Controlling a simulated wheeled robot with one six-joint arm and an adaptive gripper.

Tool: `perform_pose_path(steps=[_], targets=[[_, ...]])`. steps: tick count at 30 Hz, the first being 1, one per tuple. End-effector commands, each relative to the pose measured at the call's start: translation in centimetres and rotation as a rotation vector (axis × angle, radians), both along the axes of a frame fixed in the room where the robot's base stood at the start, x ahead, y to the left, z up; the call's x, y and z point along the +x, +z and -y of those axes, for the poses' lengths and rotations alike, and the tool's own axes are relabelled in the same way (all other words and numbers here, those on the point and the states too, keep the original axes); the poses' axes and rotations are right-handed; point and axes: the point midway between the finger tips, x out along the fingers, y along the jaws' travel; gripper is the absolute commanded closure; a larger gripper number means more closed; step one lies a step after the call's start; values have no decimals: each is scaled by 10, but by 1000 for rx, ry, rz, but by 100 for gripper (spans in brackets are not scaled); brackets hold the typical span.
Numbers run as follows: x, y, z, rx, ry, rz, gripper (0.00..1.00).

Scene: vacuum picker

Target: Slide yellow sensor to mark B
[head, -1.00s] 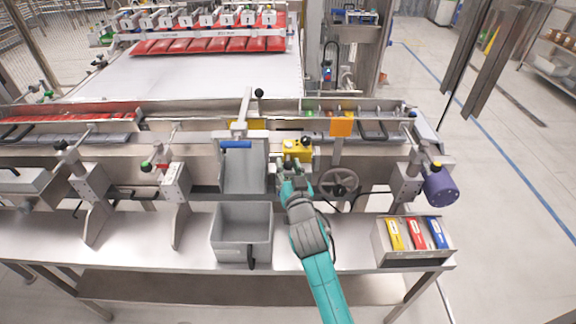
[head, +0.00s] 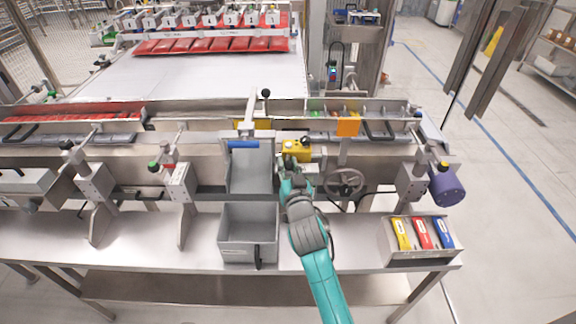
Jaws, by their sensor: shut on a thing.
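The yellow sensor (head: 296,151) is a small yellow block with a dark knob on top. It sits on the machine's front rail, between the grey chute and the orange plate. My gripper (head: 291,172) reaches up to it from the front and is shut on it; the fingertips are small and partly hidden by my own wrist. Mark B cannot be made out on the rail.
The grey chute (head: 251,170) is close left of the sensor, above a grey bin (head: 248,236). A handwheel (head: 345,182) and an orange plate (head: 348,127) are to the right. A box (head: 390,243) of yellow, red and blue packs stands at the bench's right end.

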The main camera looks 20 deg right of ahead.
Motion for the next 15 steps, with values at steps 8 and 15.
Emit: perform_pose_path(steps=[8, 15], targets=[[0, 0, 0, 0, 0, 0, 66], [0, 0, 0, 0, 0, 0, 62]])
